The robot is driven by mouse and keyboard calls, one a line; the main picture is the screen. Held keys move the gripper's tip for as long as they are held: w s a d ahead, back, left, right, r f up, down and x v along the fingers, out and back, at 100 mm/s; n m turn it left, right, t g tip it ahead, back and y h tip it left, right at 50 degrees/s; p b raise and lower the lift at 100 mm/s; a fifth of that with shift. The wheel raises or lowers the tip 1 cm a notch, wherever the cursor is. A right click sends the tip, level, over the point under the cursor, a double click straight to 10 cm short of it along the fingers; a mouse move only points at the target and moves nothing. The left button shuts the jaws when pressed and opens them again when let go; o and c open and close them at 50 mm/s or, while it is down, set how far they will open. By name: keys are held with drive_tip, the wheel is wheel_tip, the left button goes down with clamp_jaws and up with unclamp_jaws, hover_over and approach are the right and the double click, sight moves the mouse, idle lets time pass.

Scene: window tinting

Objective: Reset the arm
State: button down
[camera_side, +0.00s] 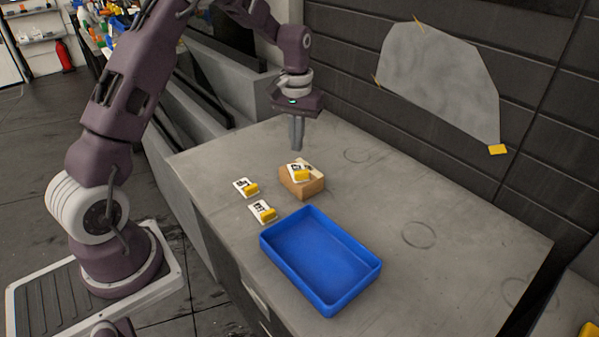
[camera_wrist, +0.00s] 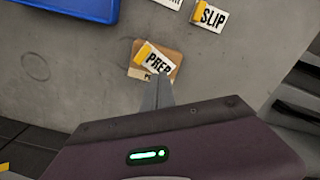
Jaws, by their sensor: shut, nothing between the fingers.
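My arm reaches over the grey bench from the left. My gripper (camera_side: 297,149) points down, shut and empty, above the bench just behind a wooden block (camera_side: 310,188). A white and yellow bottle or tag (camera_side: 298,171) rests on top of the block. In the wrist view this piece reads PREP (camera_wrist: 158,62), and it lies tilted on the tan block (camera_wrist: 174,57). The closed fingertips (camera_wrist: 160,84) show just below it in that view, and I cannot tell the exact gap.
Two more white and yellow pieces lie on the bench (camera_side: 420,190), one farther back (camera_side: 245,187) and one nearer (camera_side: 262,211); one reads SLIP (camera_wrist: 209,15). An empty blue tray (camera_side: 373,272) sits at the front. A dark panelled wall (camera_side: 350,90) stands behind. The right side is clear.

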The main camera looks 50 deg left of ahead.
drive_tip(key=shift+r, duration=0.45)
drive_tip(key=s+d+r+m+t, duration=0.3)
drive_tip(key=s+d+r, duration=0.7)
drive_tip(key=s+r, duration=0.5)
drive_tip(key=s+d+m+t, duration=0.1)
drive_tip(key=s+d, duration=0.1)
drive_tip(key=s, duration=0.5)
drive_tip(key=s+d+m+t, duration=0.1)
drive_tip(key=s+d+m, duration=0.1)
drive_tip(key=s, duration=0.5)
drive_tip(key=shift+d+r+t, duration=0.25)
drive_tip(key=shift+d+t, duration=0.05)
drive_tip(key=shift+d, duration=0.1)
